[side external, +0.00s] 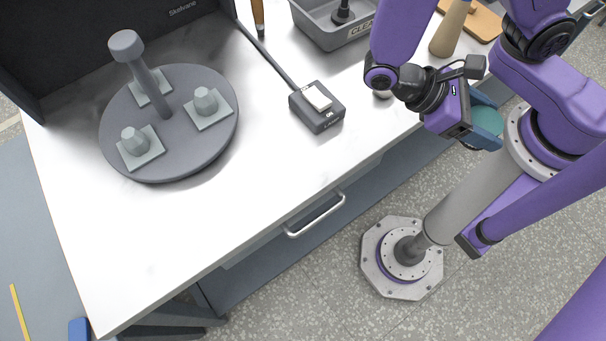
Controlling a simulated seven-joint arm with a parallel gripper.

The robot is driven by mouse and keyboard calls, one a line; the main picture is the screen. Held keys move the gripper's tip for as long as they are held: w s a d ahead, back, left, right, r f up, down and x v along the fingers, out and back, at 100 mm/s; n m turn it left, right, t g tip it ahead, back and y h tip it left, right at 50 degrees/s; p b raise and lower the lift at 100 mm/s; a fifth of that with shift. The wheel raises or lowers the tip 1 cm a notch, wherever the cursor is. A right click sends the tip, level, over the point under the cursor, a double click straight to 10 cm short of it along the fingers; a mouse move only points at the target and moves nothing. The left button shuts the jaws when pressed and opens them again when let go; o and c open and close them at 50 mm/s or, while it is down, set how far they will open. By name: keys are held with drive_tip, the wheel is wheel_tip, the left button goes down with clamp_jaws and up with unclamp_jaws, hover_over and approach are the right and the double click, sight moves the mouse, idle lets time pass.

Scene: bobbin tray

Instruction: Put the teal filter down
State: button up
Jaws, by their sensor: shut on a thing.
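My gripper (484,117) is at the right of the side external view, past the table's front edge and near my own base. Its blue fingers are shut on the teal filter (489,121), a rounded teal piece that shows only in part between them. The fingers and the purple wrist hide the rest of the filter. The filter is held up, apart from the table top.
A grey round stand (190,151) with a post and several square-based pegs is on the white table (130,240) at left. A switch box (317,107) sits mid-table, a grey bin (326,33) behind it. The front left table is clear.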

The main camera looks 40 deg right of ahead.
drive_tip(key=s+a+r+m+g+y, duration=0.2)
drive_tip(key=a+m+g+y, duration=0.1)
drive_tip(key=a+m+y, duration=0.95)
drive_tip(key=w+a+m+t+y, duration=0.9)
drive_tip(key=w+a+m+y, duration=0.15)
drive_tip(key=w, duration=0.25)
drive_tip(key=shift+h, duration=0.4)
drive_tip(key=w+a+f, duration=0.2)
drive_tip(key=a, duration=0.1)
drive_tip(key=w+a+f, duration=0.3)
drive_tip(key=a, duration=0.1)
drive_tip(key=w+a+f, duration=0.2)
drive_tip(key=a+f, duration=0.1)
drive_tip(key=shift+w+a+f, duration=0.2)
drive_tip(key=shift+w+a, duration=0.05)
drive_tip(key=shift+w, duration=0.15)
drive_tip(key=shift+w+a+f, duration=0.1)
drive_tip(key=shift+f, duration=0.05)
drive_tip(key=shift+w+a+f, duration=0.1)
drive_tip(key=shift+a+f, duration=0.05)
drive_tip(key=shift+f, duration=1.55)
drive_tip(key=shift+f, duration=0.15)
